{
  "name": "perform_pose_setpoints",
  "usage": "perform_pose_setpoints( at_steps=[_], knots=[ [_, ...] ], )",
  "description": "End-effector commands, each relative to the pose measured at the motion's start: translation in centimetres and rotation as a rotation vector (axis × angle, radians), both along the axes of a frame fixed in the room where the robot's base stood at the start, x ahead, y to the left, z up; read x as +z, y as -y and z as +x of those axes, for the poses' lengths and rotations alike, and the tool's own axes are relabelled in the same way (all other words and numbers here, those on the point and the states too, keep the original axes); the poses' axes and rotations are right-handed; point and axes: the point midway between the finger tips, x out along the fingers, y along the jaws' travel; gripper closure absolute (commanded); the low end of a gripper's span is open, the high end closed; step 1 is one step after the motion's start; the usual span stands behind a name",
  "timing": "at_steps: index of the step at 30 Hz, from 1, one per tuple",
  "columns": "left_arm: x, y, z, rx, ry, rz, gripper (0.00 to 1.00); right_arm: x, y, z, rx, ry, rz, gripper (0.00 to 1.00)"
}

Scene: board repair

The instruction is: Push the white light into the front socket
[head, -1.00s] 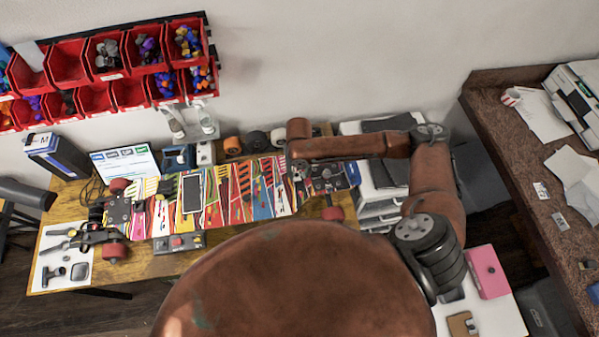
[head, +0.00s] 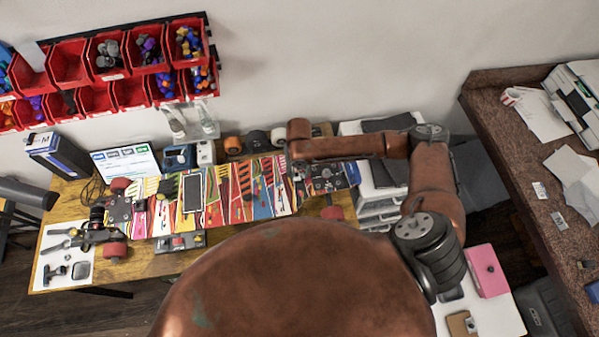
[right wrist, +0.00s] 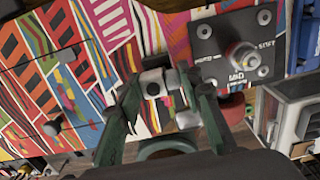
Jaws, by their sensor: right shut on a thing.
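The colourful striped skateboard deck (head: 225,192) lies across the wooden table. My right arm reaches over its right part, and my right gripper (head: 299,172) is low over the deck, mostly hidden by the arm in the head view. In the right wrist view, the gripper (right wrist: 160,86) has its two greenish fingers closed around a small white and dark piece, which looks like the white light (right wrist: 153,76). The piece is at the deck's near edge. I cannot tell how deep it sits, and the front socket is hidden behind it and the fingers. My left gripper is not seen.
A dark truck plate (right wrist: 236,52) with bolts is beside the gripper in the right wrist view. Red wheels (head: 113,250) stick out at the board's left end. Red bins (head: 130,92) hang on the wall. A pink box (head: 487,271) stands at the right.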

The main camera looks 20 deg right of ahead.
Motion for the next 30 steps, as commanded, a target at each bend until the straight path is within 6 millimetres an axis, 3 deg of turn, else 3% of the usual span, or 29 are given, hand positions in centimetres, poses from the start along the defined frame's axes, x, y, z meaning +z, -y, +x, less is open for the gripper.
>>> perform_pose_setpoints(
  at_steps=[30],
  knots=[
    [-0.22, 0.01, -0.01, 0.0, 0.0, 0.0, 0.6, -0.94, -0.03, -0.03, 0.0, -0.001, 0.0, 0.91]
  ],
)
